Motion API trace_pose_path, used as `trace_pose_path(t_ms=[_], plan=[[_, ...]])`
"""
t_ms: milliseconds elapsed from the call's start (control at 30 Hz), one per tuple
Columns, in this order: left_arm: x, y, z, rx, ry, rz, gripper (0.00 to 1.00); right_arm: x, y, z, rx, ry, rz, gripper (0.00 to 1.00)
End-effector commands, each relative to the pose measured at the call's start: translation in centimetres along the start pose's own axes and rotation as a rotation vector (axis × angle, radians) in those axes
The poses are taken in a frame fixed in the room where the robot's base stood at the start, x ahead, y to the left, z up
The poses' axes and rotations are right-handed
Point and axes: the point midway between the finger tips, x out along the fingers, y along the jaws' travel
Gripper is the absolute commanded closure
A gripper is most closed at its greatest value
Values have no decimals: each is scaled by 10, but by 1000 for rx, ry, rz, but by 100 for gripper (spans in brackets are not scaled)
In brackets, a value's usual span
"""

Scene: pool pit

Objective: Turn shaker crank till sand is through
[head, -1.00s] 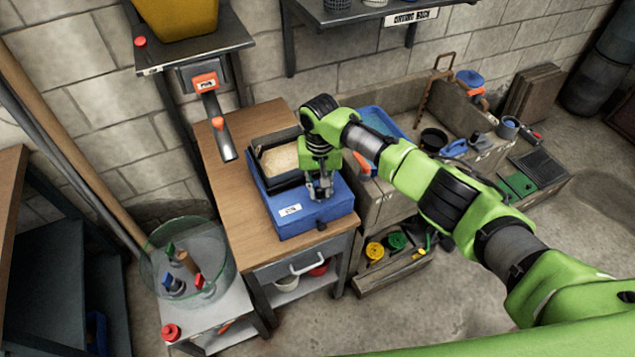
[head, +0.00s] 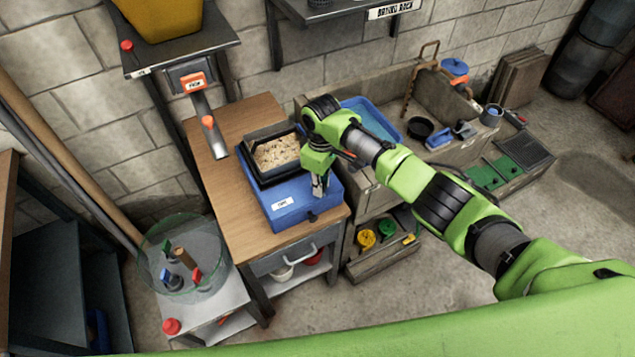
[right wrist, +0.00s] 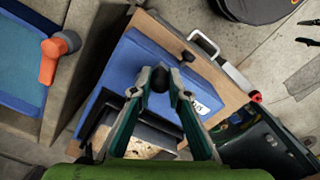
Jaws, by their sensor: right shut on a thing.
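The shaker is a blue box (head: 290,208) with a white label on its front, standing on the wooden bench. A black-rimmed tray (head: 262,179) on top holds coarse, lumpy tan material (head: 277,153), which also shows at the bottom of the right wrist view (right wrist: 135,146). My right gripper (head: 319,194) is above the right side of the blue box, fingers pointing down. In the right wrist view its fingers (right wrist: 159,82) are shut on a black round knob (right wrist: 159,76), seemingly the crank handle. The crank's arm is hidden. My left gripper is not in view.
A stone trough (head: 420,85) with a blue tray (head: 372,122) stands right of the bench. A chute (head: 212,135) hangs over the bench's left part. A glass tub (head: 185,265) with tools stands at lower left. Bare bench top lies left of the shaker.

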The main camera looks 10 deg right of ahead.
Motion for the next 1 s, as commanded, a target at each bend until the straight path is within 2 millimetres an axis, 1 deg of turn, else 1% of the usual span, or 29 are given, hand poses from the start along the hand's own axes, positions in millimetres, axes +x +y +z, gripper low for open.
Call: trace_pose_path(t_ms=[467, 1000], plan=[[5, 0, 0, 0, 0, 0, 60, -1, 14, 7, -453, 4, 3, 100], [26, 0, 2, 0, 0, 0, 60, 0, 32, 8, -955, 3, 6, 100]])
